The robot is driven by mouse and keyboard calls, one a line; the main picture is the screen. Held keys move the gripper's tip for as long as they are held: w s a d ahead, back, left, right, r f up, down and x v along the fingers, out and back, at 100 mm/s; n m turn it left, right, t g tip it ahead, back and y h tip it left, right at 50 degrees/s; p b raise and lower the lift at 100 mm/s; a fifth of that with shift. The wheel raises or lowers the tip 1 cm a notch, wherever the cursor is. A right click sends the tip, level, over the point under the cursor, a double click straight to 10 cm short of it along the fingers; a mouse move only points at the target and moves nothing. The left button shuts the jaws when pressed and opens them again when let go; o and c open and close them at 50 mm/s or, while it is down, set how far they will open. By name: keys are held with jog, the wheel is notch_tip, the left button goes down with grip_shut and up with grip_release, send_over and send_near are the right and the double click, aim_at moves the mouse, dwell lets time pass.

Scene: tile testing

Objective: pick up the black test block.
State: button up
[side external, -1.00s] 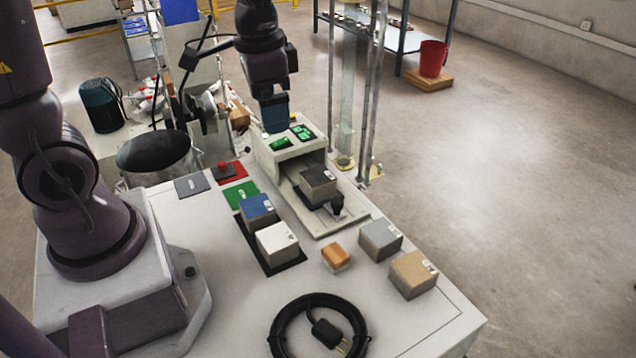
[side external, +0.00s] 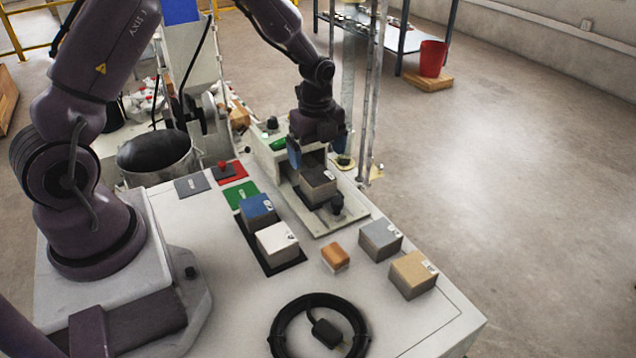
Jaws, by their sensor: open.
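The black test block (side external: 318,186), dark with a small pale label on one face, sits upright on the bed of the white testing machine (side external: 283,187). My gripper (side external: 317,158) is open, just above and behind the block as seen from this side. One bluish finger shows at the block's upper left and the other at its upper right. The gripper body hides part of the machine. I cannot tell whether the fingers reach down beside the block, and no contact is visible.
A blue block (side external: 258,208) and a white block (side external: 277,243) stand on a dark mat left of the machine. A grey block (side external: 380,239), a tan block (side external: 413,274) and an orange piece (side external: 335,257) stand in front. A black coiled cable (side external: 280,325) lies at the front edge.

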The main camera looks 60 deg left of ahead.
aim_at(318, 175)
notch_tip(318, 175, down, 8)
jog(key=shift+d+f, duration=0.1)
jog(key=c, duration=1.3)
